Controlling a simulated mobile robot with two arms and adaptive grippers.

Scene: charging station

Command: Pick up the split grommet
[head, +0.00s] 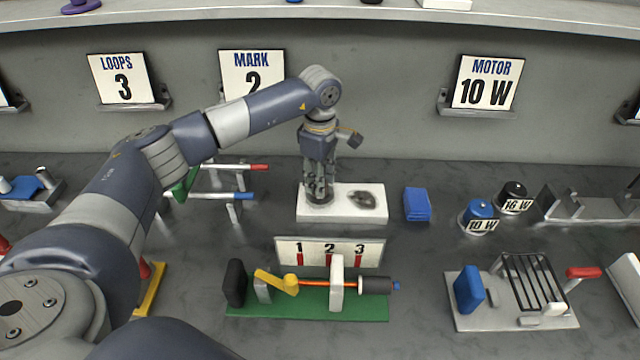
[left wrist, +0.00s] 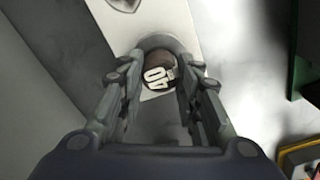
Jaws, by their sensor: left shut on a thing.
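A white block (head: 342,214) lies on the dark bench near the middle of the head view. My left gripper (head: 319,196) points down at the left end of this block. In the left wrist view, the fingers (left wrist: 156,100) are closed around a dark brown round piece marked "40", which I take to be the split grommet (left wrist: 158,72). It sits at a round grey spot on the block, and the fingers hide its sides. In the head view the gripper hides it. Whether it is clear of the block, I cannot tell. My right gripper is not in view.
A dark grey piece (head: 363,200) lies on the block's right end. A green-based fixture (head: 310,300) with a 1-2-3 sign stands in front. A rack with coloured-tipped rods (head: 235,195) is at left.

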